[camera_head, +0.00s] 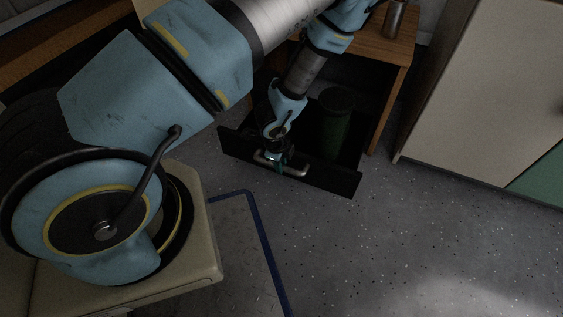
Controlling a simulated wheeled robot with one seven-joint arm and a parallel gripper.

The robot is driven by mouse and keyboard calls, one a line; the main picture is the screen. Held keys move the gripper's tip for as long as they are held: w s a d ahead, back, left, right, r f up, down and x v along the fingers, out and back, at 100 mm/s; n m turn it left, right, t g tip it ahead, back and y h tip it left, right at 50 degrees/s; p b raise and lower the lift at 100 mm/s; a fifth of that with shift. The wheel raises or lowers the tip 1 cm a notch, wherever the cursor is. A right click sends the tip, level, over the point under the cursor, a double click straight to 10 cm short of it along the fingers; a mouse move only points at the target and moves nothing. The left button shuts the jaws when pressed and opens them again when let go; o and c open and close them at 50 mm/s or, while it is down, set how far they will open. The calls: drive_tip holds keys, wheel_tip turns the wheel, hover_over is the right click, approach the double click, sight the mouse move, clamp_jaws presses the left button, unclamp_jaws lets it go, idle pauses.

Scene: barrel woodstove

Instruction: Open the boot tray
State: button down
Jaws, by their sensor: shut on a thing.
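The boot tray (330,180) is a dark, drawer-like tray with a black front panel, low under a wooden table. It stands pulled out from beneath the table, and its inside shows. A pale metal bar handle (294,172) is on its front. My gripper (275,160) is at the left part of this handle and is shut on it. The fingertips are small and partly hidden by my wrist. A dark green cylinder (336,125) stands in the tray, to the right of my wrist.
The wooden table (392,50) is above and behind the tray, with a metal cup (394,18) on it. A pale cabinet (470,80) stands at the right. Speckled grey floor (380,240) is clear in front of the tray.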

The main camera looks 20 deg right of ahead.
drive_tip(key=c, duration=0.7)
unclamp_jaws()
drive_tip(key=shift+r, duration=0.1)
drive_tip(key=r+p, duration=0.1)
drive_tip(key=r, duration=0.2)
drive_tip(key=s+a+r+p, duration=0.1)
drive_tip(key=r+p, duration=0.1)
drive_tip(key=r, duration=0.2)
drive_tip(key=r+p, duration=0.1)
drive_tip(key=r, duration=0.2)
drive_tip(key=shift+s+a+r, duration=0.2)
drive_tip(key=shift+s, duration=0.1)
